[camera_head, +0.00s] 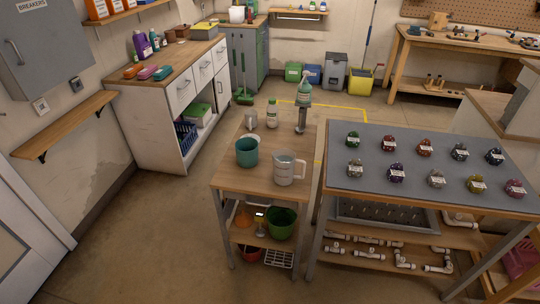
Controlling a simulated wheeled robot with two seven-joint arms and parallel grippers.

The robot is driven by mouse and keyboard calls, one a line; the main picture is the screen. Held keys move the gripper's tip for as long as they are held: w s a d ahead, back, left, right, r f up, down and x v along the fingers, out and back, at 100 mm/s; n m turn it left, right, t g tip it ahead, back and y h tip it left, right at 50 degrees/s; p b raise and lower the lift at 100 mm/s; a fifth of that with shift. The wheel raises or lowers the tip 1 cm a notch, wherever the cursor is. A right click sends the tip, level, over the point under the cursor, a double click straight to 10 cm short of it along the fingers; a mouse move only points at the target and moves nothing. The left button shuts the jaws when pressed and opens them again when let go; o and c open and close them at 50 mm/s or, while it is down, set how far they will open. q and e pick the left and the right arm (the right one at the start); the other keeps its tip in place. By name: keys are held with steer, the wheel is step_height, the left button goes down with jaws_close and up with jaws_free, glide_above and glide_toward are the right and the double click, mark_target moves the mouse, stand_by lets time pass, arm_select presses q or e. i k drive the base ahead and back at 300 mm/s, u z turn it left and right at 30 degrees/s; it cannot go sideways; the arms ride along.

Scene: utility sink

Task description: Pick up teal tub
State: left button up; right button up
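The teal tub (247,154) stands upright on the left part of a small wooden table (238,178). It is a round, open-topped vessel. A white roll-like thing just behind it is partly hidden by its rim. A grey measuring jug (285,169) with a handle stands to its right, a small gap apart. Neither of my grippers shows in this view.
A grey-topped bench (430,172) with several labelled knobs stands close on the right. Floor left of the table is clear.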

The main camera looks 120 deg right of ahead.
mark_target(246, 148)
steer(key=z, duration=3.95)
steer(key=i, duration=0.9)
steer(key=z, duration=0.25)
